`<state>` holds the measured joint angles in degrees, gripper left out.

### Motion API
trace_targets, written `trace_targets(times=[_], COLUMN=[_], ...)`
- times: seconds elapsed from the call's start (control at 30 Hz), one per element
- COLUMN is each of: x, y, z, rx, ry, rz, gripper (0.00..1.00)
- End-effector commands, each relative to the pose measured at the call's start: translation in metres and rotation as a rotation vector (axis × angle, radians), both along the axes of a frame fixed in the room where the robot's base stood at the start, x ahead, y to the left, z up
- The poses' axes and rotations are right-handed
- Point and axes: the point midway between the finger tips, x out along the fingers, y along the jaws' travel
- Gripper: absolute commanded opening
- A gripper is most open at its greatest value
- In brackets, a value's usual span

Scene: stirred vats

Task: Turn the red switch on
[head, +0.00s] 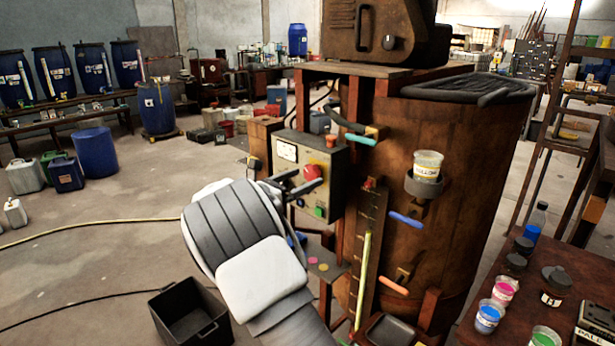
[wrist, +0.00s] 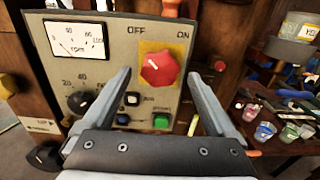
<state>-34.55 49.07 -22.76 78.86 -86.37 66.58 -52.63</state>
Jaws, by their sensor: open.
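The red switch (wrist: 159,69) is a faceted red knob on a yellow plate, on a grey control panel (wrist: 110,50) with "OFF" printed to its upper left and "ON" to its upper right. A pale mark on the knob points to the upper left, toward "OFF". In the head view the red switch (head: 312,172) shows on the panel (head: 328,188) fixed at the vat's left side. My gripper (wrist: 163,82) is open in front of the panel, with one finger on each side of the knob in the picture. I cannot tell whether the fingers touch it.
The panel also carries a dial meter (wrist: 76,40), a black knob (wrist: 80,102), a blue button (wrist: 123,119) and a green button (wrist: 161,121). The brown vat (head: 450,160) stands right of the panel. A black crate (head: 190,318) lies on the floor at lower left.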

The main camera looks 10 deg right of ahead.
Motion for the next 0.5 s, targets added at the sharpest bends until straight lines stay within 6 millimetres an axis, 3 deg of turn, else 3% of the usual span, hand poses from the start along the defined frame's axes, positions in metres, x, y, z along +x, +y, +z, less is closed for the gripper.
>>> trace_targets(times=[0.2, 0.5], x=[0.012, 0.014], y=[-0.017, -0.019], z=[0.000, 0.000], rx=[0.001, 0.001], ry=[0.001, 0.001], rz=[-0.001, 0.000], gripper=[0.92, 0.92])
